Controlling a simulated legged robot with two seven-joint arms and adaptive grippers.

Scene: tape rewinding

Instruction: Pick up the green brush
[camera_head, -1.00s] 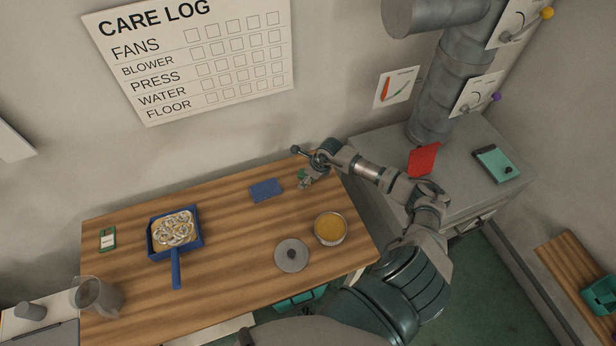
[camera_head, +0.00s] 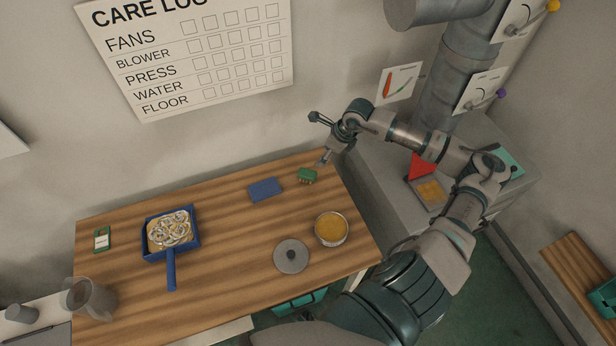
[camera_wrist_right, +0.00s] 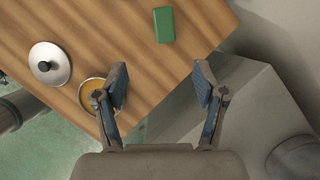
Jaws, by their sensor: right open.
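The green brush (camera_head: 307,175), a small green block, lies on the wooden table near its back right corner. It also shows at the top of the right wrist view (camera_wrist_right: 164,24), beyond my fingers. My right gripper (camera_head: 323,160) is up and to the right of the brush in the head view, apart from it. In the right wrist view my right gripper (camera_wrist_right: 160,88) is open, with nothing between its two fingers. My left gripper is not in view.
On the wooden table (camera_head: 225,275) are a blue flat pad (camera_head: 265,189), a blue pan (camera_head: 171,278), a round lid (camera_head: 291,256), a bowl of orange contents (camera_head: 331,229) and a jug (camera_head: 90,297). A grey cabinet (camera_head: 375,185) and pipe stand right of the table.

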